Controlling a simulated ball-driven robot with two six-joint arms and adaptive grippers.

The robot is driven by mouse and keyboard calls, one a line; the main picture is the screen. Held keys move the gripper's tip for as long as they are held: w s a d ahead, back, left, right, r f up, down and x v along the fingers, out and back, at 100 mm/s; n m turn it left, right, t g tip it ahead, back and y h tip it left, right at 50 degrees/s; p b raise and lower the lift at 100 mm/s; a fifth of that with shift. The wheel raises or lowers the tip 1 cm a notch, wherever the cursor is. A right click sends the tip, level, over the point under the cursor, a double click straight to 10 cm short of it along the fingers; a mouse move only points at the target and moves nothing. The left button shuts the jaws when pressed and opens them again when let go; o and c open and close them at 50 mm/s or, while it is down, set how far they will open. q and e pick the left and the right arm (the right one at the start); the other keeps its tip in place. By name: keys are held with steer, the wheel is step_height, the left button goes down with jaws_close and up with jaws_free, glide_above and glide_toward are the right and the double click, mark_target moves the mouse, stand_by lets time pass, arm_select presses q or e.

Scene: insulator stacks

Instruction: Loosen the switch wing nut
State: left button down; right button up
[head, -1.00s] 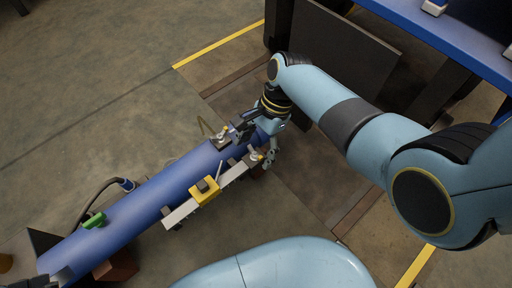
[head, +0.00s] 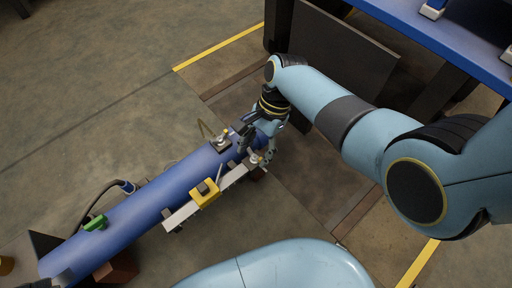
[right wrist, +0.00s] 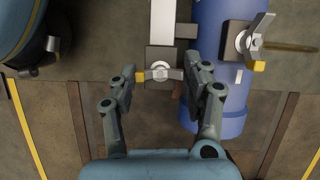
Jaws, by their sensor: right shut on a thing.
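A wing nut with a yellow tip (right wrist: 160,73) sits at the end of a light grey bar beside a blue cylinder (head: 150,195). My right gripper (right wrist: 168,80) is shut on this wing nut, one finger at each wing, in the right wrist view. In the head view, my right gripper (head: 257,151) is over the bar's end and partly hides the nut. A second wing nut (right wrist: 249,42) stands on a dark block on the cylinder, right of my fingers and apart from them. My left gripper cannot be made out.
The grey bar (head: 180,215) carries a yellow box with a dark top (head: 204,192). A green piece (head: 95,222) and a cable plug (head: 127,186) are on the cylinder's left part. A blue-edged bench (head: 440,45) stands at the upper right.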

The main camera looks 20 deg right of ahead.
steer(key=n+g+p, duration=0.1)
steer(key=n, duration=0.3)
steer(key=shift+w+r+h, duration=0.1)
steer(key=shift+h, duration=0.3)
steer(key=n+g+h, duration=0.1)
steer(key=n, duration=0.2)
steer(key=shift+a+n, duration=0.1)
steer(key=shift+n, duration=0.3)
steer(key=n+h, duration=0.1)
steer(key=n, duration=0.2)
steer(key=n+h, duration=0.1)
steer(key=n, duration=0.2)
steer(key=shift+a+g+h, duration=0.15)
steer(key=shift+g+h, duration=0.15)
steer(key=shift+g, duration=0.1)
steer(key=shift+n+h+p, duration=0.3)
steer(key=shift+n+h, duration=0.1)
steer(key=shift+n, duration=0.8)
arm_select(q)
steer(key=shift+s+a+f+g, duration=0.25)
steer(key=shift+s+f, duration=0.1)
steer(key=shift+f, duration=0.35)
steer(key=shift+s+a+f+g, duration=0.15)
steer(key=shift+s+a+f, duration=0.15)
steer(key=shift+f, duration=0.4)
arm_select(e)
steer(key=shift+n+t+h, duration=0.3)
steer(key=shift+n, duration=0.4)
steer(key=o, duration=1.2)
steer(key=shift+c, duration=0.2)
